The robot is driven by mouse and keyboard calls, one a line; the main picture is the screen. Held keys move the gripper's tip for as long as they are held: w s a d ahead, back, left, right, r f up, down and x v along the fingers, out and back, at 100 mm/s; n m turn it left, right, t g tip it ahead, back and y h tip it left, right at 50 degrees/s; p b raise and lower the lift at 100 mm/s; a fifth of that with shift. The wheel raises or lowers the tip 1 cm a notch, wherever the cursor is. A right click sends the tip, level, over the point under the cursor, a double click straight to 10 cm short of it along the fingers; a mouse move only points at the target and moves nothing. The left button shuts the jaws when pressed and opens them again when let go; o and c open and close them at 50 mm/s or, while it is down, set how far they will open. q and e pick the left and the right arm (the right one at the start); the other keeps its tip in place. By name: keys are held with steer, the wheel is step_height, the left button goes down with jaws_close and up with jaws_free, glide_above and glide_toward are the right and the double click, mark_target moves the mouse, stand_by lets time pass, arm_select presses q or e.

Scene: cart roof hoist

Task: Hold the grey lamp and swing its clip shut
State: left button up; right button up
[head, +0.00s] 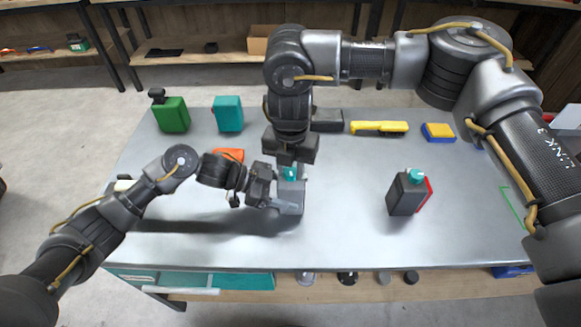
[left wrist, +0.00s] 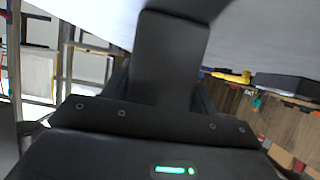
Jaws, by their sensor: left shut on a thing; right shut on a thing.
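The grey lamp (head: 291,198) is near the middle of the metal table, with a small teal part, seemingly its clip (head: 290,174), at its top. My left gripper (head: 270,197) comes from the left and is shut on the lamp's left side. My right gripper (head: 291,165) points down from above and is shut on the teal clip. The two grippers hide much of the lamp and clip, so I cannot tell the clip's angle. In the left wrist view, a dark block fills the middle above my left gripper's palm; I cannot tell what it is.
A dark canister with teal cap (head: 406,195) stands to the right. A green can (head: 172,115), teal box (head: 228,114), yellow tool (head: 379,128) and blue-yellow block (head: 437,132) lie along the back. An orange thing (head: 229,155) is behind my left wrist. The front right is clear.

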mark_target(291, 171)
arm_select(q)
steer(key=shift+s, duration=0.1)
arm_select(e)
steer(key=shift+w+m, duration=0.1)
steer(key=shift+m, duration=0.4)
steer(key=o, duration=1)
step_height(291, 171, up, 12)
steer(key=shift+r, duration=0.1)
arm_select(q)
steer(key=o, duration=1.3)
